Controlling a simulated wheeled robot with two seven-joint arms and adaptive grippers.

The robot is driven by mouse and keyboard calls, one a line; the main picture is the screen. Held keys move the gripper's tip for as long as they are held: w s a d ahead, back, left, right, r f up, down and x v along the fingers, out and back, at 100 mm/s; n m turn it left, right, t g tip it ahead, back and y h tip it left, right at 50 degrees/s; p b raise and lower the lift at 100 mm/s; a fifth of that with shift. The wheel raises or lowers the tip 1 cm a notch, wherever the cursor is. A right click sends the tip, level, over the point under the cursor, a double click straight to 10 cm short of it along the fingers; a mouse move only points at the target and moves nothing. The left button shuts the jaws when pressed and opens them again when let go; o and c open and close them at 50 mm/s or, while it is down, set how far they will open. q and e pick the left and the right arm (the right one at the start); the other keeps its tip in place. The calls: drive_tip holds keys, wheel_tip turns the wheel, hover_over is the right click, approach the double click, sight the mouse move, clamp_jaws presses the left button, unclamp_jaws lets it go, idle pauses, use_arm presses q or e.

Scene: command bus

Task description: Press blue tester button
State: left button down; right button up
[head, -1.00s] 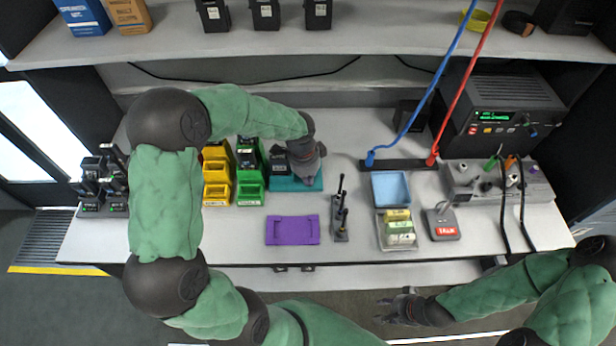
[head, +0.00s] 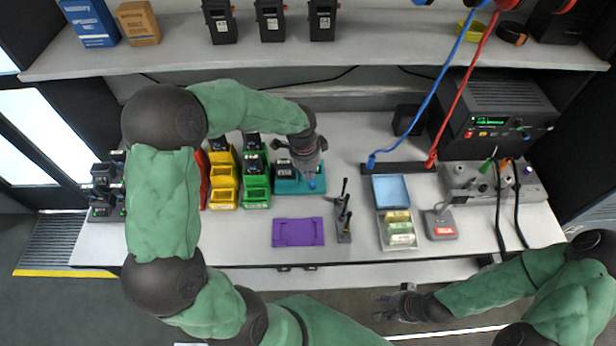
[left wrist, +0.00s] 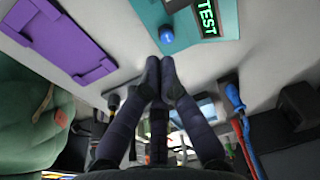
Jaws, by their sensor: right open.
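The teal tester (head: 287,188) lies on the bench behind the purple mat. Its blue button (head: 312,184) shows at the front right of the tester. In the left wrist view the blue button (left wrist: 167,36) is just beyond my fingertips, beside the lit TEST label (left wrist: 207,17). My left gripper (head: 311,170) is over the tester's right part, its fingers drawn together and empty. In the left wrist view my left fingertips (left wrist: 160,70) appear apart from the button, though the exact gap is hard to tell. My right gripper (head: 382,308) is open and empty in front of the bench.
Yellow bins (head: 223,182) and green bins (head: 256,188) stand left of the tester. The purple mat (head: 298,232) lies in front. A black-handled tool stand (head: 343,222), blue tray (head: 391,189) and grey talk box (head: 440,224) are to the right. A shelf (head: 350,60) runs above.

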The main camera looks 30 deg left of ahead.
use_arm(q)
wheel_tip(320, 180, up, 8)
drive_tip(key=p, duration=0.1)
drive_tip(key=shift+s+f+p, duration=0.2)
drive_tip(key=shift+p, duration=0.15)
drive_tip(key=shift+a, duration=0.15)
idle(0.4)
